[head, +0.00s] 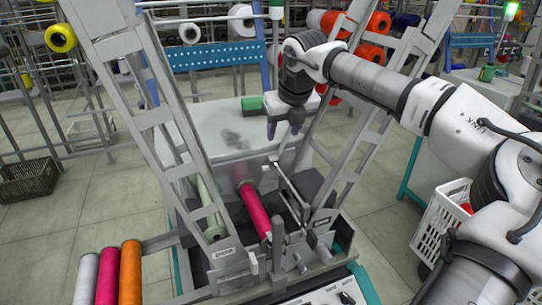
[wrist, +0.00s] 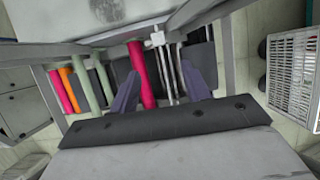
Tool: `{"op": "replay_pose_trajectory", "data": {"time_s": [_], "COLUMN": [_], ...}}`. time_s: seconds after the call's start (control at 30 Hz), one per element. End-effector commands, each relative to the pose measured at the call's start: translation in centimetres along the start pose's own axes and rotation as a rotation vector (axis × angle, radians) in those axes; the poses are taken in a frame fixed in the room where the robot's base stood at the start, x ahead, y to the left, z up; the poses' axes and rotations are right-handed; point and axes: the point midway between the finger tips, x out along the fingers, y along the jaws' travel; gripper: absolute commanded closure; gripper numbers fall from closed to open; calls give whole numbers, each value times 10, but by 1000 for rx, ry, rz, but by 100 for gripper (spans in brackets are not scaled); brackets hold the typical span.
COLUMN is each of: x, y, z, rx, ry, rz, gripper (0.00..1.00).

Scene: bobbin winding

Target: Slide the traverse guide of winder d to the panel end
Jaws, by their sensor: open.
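The winder (head: 205,283) stands in the middle of the head view, with a control panel (head: 335,293) at its near end. A small pale block, seemingly the traverse guide (head: 273,159), sits at the far end of slim rods (head: 292,190), away from the panel. It also shows at the top of the rods in the wrist view (wrist: 157,40). A crimson bobbin (head: 254,211) lies beside the rods. My gripper (head: 284,133) is open and empty, above the guide's end of the rods. Its two dark fingers (wrist: 160,82) show apart in the wrist view. No winder letter is readable.
Slanted grey ladder frames (head: 162,118) rise on both sides of the rods. Grey, crimson and orange rolls (head: 130,270) stand at the near left. A white crate (head: 440,222) is at right. A pale box-like top (head: 215,128) lies behind the rods.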

Motion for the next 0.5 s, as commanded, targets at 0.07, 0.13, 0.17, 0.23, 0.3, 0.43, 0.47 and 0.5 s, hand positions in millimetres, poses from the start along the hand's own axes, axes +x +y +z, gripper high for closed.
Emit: {"op": "replay_pose_trajectory", "data": {"time_s": [0.07, 0.13, 0.17, 0.23, 0.3, 0.43, 0.47, 0.5], "x": [14, 29, 35, 50, 66, 90, 95, 100], "y": [2, 1, 2, 2, 2, 2, 2, 2], "z": [0, 0, 0, 1, 0, 1, 0, 1], "rx": [-3, -1, -1, -1, -1, 0, 0, 1], "ry": [3, 3, 2, 2, 2, 1, 1, 1], "rz": [4, 4, 5, 5, 5, 4, 4, 5], "gripper": [53, 53, 53, 53, 53, 53, 53, 53]}}
